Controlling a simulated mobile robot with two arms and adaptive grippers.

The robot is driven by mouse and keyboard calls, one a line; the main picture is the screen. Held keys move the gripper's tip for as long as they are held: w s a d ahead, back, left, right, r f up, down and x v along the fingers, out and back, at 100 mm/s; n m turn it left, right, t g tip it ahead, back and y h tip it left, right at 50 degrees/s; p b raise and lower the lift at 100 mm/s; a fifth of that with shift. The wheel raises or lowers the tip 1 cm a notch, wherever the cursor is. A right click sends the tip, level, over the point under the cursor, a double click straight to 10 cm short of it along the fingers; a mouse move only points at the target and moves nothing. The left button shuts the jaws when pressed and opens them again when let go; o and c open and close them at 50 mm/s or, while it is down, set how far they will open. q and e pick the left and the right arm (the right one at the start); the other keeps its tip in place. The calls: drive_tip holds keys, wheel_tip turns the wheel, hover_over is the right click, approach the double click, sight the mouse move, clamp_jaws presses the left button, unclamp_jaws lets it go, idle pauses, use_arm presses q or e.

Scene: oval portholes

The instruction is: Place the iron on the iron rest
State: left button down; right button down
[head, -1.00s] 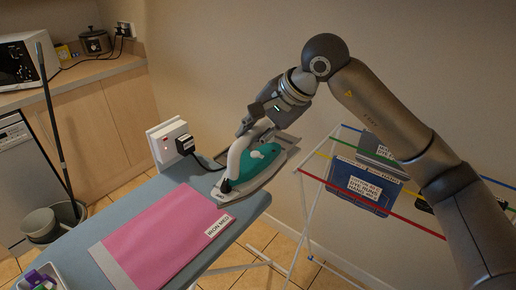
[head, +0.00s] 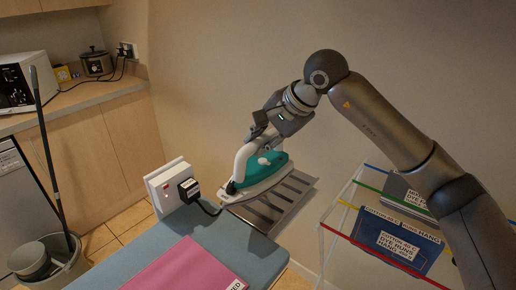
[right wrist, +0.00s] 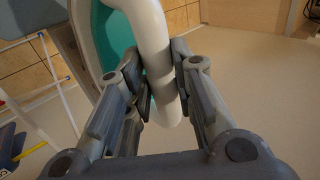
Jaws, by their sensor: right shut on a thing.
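The iron (head: 266,167) is teal and white with a pale handle. My right gripper (head: 256,134) is shut on its handle, and the right wrist view shows the fingers (right wrist: 158,85) on both sides of the white handle (right wrist: 151,40). The iron rest (head: 293,192) is a slatted metal tray at the far end of the ironing board (head: 205,258). The iron is over the left part of the rest, roughly level. I cannot tell whether its soleplate touches the rest. My left gripper is out of view.
A pink cloth (head: 180,266) lies on the board. A wall socket box (head: 167,187) with a black plug (head: 188,190) and cord stands left of the iron. A drying rack (head: 345,215) with dark folded items (head: 392,240) is at the right.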

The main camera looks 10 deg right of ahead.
drive_tip(key=p, duration=0.1)
hover_over(277, 156)
drive_tip(key=shift+f, duration=0.8)
drive_tip(key=d+f, duration=0.1)
drive_tip(key=w+d+f+p, duration=0.1)
drive_tip(key=f, duration=0.1)
drive_tip(key=w+d+f, duration=0.1)
drive_tip(key=shift+w+d+f, duration=0.1)
drive_tip(key=shift+f, duration=0.1)
drive_tip(key=f, duration=0.1)
drive_tip(key=d+f+p, duration=0.1)
drive_tip(key=f, duration=0.1)
drive_tip(key=w+f+p, duration=0.1)
drive_tip(key=f, duration=0.1)
drive_tip(key=shift+d, duration=0.15)
drive_tip(key=c, duration=1.6)
unclamp_jaws()
drive_tip(key=shift+s+f, duration=0.15)
drive_tip(key=shift+f, duration=0.25)
drive_tip(key=o, duration=0.4)
drive_tip(key=shift+s+r, duration=0.1)
drive_tip(key=shift+r, duration=0.05)
drive_tip(key=shift+c, duration=0.2)
